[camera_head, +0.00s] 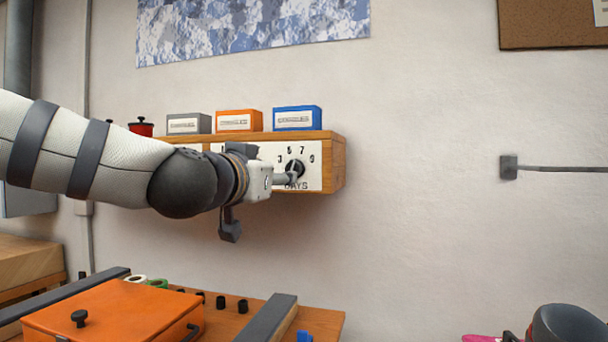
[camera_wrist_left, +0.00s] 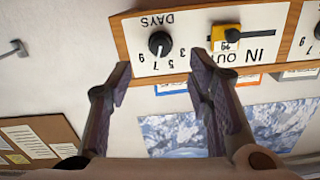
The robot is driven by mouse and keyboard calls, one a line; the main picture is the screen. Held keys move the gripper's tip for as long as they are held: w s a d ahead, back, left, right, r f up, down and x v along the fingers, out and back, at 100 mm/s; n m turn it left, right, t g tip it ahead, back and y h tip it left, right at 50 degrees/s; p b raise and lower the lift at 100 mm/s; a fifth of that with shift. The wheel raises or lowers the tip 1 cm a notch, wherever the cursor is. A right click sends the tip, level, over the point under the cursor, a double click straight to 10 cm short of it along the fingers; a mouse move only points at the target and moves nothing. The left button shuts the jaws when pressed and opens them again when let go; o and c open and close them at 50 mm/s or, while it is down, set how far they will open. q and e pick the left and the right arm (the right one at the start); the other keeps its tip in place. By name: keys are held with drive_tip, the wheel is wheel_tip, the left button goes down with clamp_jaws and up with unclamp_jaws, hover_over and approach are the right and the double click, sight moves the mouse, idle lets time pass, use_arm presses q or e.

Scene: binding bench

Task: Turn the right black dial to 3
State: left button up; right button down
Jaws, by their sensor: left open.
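The right black dial (camera_head: 295,168) sits on a white panel marked DAYS at the right end of a wooden wall shelf. In the left wrist view, which is upside down, the dial (camera_wrist_left: 159,43) shows whole, with 3, 5, 7 and 9 around it. A pale mark on its face seems to point towards the numbers; I cannot tell which one. My left gripper (camera_head: 288,179) is open in front of the dial. In the wrist view its fingers (camera_wrist_left: 162,64) frame the dial's column, apart from each other with nothing between them.
Another dark dial (camera_wrist_left: 317,31) is cut off at the edge. Grey, orange (camera_head: 239,121) and blue boxes (camera_head: 297,118) stand on the shelf. An orange case (camera_head: 115,312) lies on the bench below.

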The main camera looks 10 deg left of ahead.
sight(292, 168)
use_arm(q)
drive_tip(key=w, duration=0.8)
drive_tip(key=shift+w+d+r, duration=0.1)
drive_tip(key=shift+w+r, duration=0.15)
drive_tip(key=shift+w, duration=0.85)
drive_tip(key=shift+d+r, duration=0.1)
clamp_jaws()
